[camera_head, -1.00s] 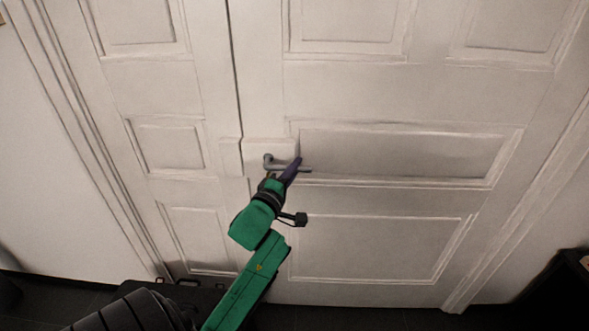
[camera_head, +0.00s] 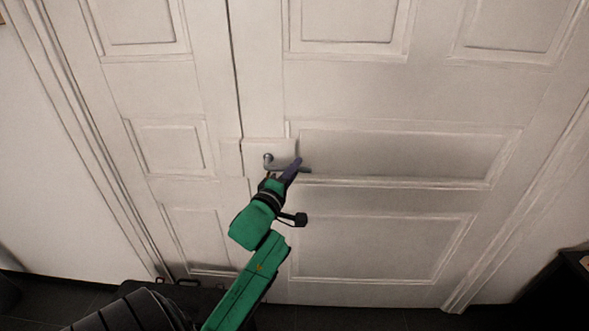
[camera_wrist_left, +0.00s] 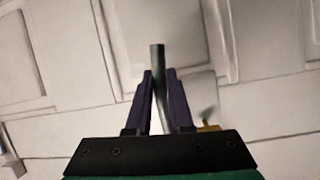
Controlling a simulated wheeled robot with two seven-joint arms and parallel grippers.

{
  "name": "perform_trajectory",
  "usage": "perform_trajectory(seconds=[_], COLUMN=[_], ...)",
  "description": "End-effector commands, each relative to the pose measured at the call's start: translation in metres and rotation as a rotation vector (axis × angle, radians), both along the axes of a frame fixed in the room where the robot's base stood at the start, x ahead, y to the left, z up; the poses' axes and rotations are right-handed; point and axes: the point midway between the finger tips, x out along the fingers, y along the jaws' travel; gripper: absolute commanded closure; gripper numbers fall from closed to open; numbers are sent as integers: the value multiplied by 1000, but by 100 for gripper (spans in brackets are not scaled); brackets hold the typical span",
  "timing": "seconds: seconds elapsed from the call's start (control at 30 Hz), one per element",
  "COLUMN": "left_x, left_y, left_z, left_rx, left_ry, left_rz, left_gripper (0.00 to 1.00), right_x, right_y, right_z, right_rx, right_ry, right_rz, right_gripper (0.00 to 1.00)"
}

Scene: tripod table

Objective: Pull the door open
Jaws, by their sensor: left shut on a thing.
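The white panelled door (camera_head: 380,200) fills most of the head view. Its right leaf meets a narrower left leaf (camera_head: 165,100) at a dark vertical seam, and it looks shut. A grey metal lever handle (camera_head: 270,161) sticks out near the seam, its lever pointing right and tilted slightly down. My left gripper (camera_head: 293,167) is at the lever, shut on it. In the left wrist view the handle (camera_wrist_left: 158,62) shows as a grey bar between the two purple fingers (camera_wrist_left: 162,92). The fingers hide part of the lever. My right gripper is in neither view.
White wall (camera_head: 40,170) stands left of the door frame. A dark object (camera_head: 560,290) stands at the lower right. The dark floor (camera_head: 350,318) shows along the bottom. No loose object is seen between my arm and the door.

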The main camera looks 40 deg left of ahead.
Motion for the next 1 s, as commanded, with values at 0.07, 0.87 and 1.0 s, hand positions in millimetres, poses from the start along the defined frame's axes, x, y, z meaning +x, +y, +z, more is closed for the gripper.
perform_trajectory(seconds=[0.07,0.87,1.0], left_x=[0,-6,-7], left_y=[0,7,9], left_z=[-1,-35,-41], left_rx=[7,408,466], left_ry=[10,320,363], left_rz=[0,-1,-1], left_gripper=[100,100,100], right_x=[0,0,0], right_y=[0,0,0], right_z=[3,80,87], right_rx=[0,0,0], right_ry=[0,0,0], right_rz=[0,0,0], right_gripper=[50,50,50])
